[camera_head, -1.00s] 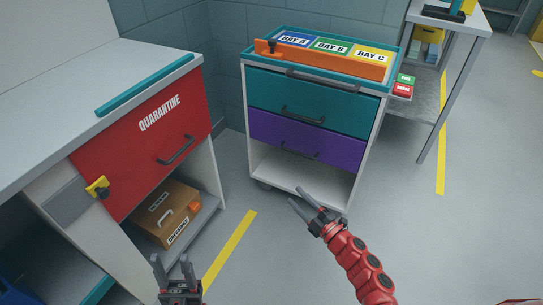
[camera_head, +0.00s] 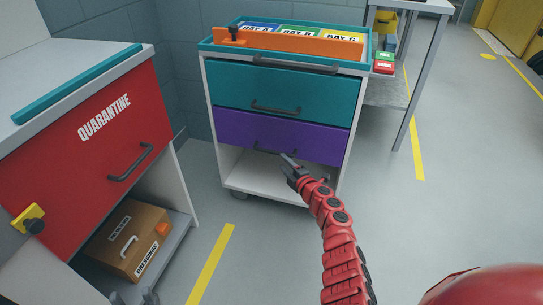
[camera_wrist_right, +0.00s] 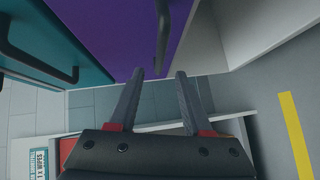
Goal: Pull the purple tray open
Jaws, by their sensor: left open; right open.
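The purple tray (camera_head: 240,131) is the lower drawer of the cart and looks closed, flush under the teal drawer. Its dark bar handle (camera_head: 266,150) is partly covered by my right gripper (camera_head: 286,161). In the right wrist view the purple front (camera_wrist_right: 115,30) is close, and the handle (camera_wrist_right: 162,38) lies just ahead of the two spread fingers (camera_wrist_right: 155,76), roughly in line with the gap between them. The right gripper is open and empty; I cannot tell whether it touches the handle.
The teal drawer (camera_head: 290,90) with its own handle sits above. An open white shelf (camera_head: 255,180) lies below. The red quarantine cabinet (camera_head: 80,150) stands at left with a brown case (camera_head: 130,240) under it. Grey floor is clear before the cart (camera_head: 270,240).

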